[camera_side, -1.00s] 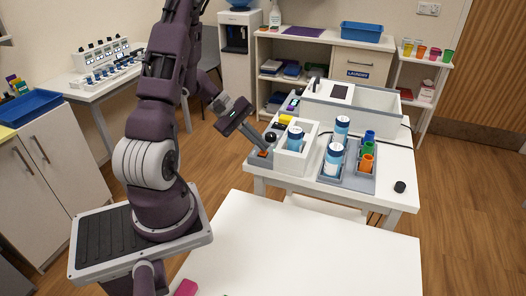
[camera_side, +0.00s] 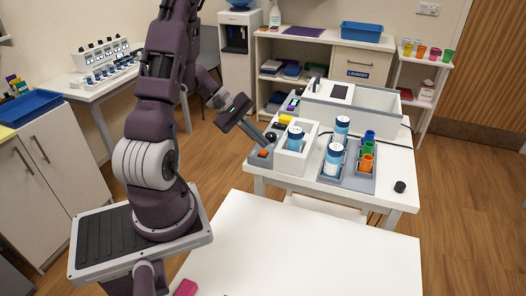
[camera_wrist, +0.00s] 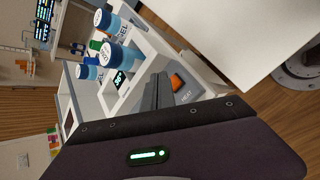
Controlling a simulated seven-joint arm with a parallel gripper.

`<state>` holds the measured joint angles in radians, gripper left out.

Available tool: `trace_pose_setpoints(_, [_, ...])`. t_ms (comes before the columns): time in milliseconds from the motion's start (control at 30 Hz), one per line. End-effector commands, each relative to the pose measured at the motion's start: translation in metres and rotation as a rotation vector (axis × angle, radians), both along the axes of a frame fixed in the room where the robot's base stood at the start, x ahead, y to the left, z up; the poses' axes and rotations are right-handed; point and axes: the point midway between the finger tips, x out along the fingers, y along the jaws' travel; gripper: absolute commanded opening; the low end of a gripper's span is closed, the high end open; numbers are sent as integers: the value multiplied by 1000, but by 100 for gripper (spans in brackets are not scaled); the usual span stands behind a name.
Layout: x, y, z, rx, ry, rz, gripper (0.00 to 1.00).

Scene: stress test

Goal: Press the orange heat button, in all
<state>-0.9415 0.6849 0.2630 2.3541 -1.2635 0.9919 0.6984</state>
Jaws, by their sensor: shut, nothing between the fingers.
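The orange heat button (camera_side: 263,153) sits on the sloped grey panel at the front left of the bench unit. In the wrist view the orange button (camera_wrist: 177,82) shows with the word HEAT beside it. My gripper (camera_side: 267,145) is shut and empty, its fingers slanting down toward the panel. In the side view its tips are just above and behind the button, which shows clear of them. In the wrist view the gripper tips (camera_wrist: 162,76) are left of the button and appear apart from it; the exact gap cannot be told.
A black ball knob (camera_side: 271,137) stands close behind the fingertips. A white box with a blue-lidded jar (camera_side: 295,138) is right of the panel. A grey rack (camera_side: 330,179) holds more jars and coloured cups.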

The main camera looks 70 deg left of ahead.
Motion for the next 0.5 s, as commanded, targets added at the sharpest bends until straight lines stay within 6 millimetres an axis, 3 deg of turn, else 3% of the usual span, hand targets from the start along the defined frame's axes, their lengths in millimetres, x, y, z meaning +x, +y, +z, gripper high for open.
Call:
trace_pose_setpoints(267, [0,0,2,0,0,0,0])
trace_pose_setpoints(500, [0,0,23,2,-2,0,0])
